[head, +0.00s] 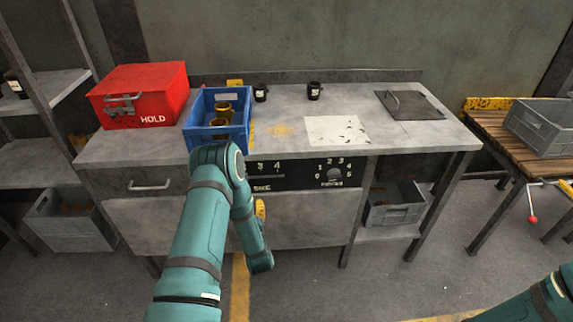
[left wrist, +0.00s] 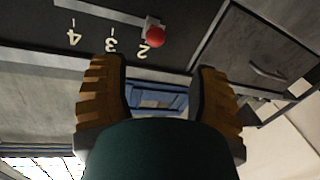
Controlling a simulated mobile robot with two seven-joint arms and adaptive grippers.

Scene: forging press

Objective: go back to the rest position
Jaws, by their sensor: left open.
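My left arm reaches in from the bottom of the head view and bends down in front of the bench. In the left wrist view my left gripper (left wrist: 160,78) is open, its two ribbed yellow-brown fingers apart with nothing between them. A yellow part beside the forearm in the head view looks like one of its fingers; the rest is hidden. A red slider knob (left wrist: 155,37) by the number 2 on the control panel lies just beyond the fingertips, apart from them. My right arm shows only at the bottom right corner; its gripper is out of view.
The bench (head: 450,132) holds a blue crate (head: 238,133) with brass-coloured cups, a red box (head: 138,92) marked HOLD, two black jars and a white sheet. The panel has a dial (head: 333,175). A wooden table (head: 497,135) stands right. Floor in front of the bench's right side is clear.

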